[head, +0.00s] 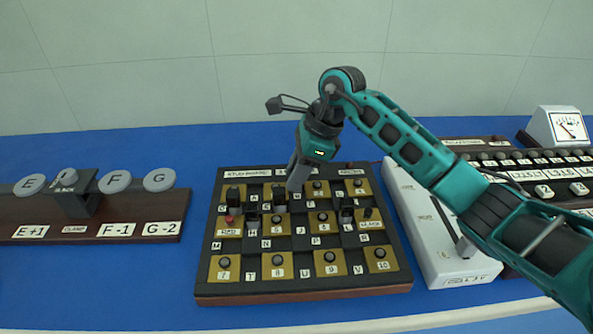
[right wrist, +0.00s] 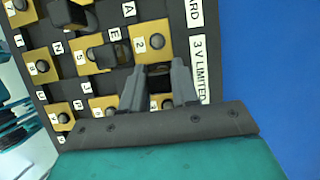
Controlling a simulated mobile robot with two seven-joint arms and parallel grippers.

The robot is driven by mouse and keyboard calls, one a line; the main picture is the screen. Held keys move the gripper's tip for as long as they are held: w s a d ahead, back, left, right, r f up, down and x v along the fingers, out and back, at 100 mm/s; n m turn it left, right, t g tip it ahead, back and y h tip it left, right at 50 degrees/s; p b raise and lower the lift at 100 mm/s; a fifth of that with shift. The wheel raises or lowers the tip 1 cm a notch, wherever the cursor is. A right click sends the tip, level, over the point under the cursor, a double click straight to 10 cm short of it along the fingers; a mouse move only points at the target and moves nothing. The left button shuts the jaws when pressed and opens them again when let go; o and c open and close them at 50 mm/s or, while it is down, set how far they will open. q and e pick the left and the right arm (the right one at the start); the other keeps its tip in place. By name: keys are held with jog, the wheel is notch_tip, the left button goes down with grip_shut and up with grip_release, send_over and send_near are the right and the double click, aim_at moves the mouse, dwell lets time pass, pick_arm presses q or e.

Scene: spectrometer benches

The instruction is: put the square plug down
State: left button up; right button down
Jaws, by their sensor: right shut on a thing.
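My right gripper (head: 295,182) points down over the upper middle of the black plugboard (head: 312,288), which has brass plates and dark knobs. In the right wrist view its two grey fingers (right wrist: 158,78) are shut with a small dark piece, the square plug (right wrist: 158,70), between their tips. The plug is mostly hidden by the fingers, and I cannot tell whether it touches the board. My left gripper is not in view.
A white instrument box (head: 430,225) stands close to the board's right side. A wooden clamp rail (head: 120,228) with round grey discs lies at the left. A meter (head: 566,127) is at the far right. Blue bench (head: 100,285) is clear in front of the rail.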

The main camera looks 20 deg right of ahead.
jog(key=c, duration=1.1)
grip_release()
jog(key=v, duration=1.2)
jog(key=shift+r+p, duration=0.2)
jog(key=shift+p, duration=0.1)
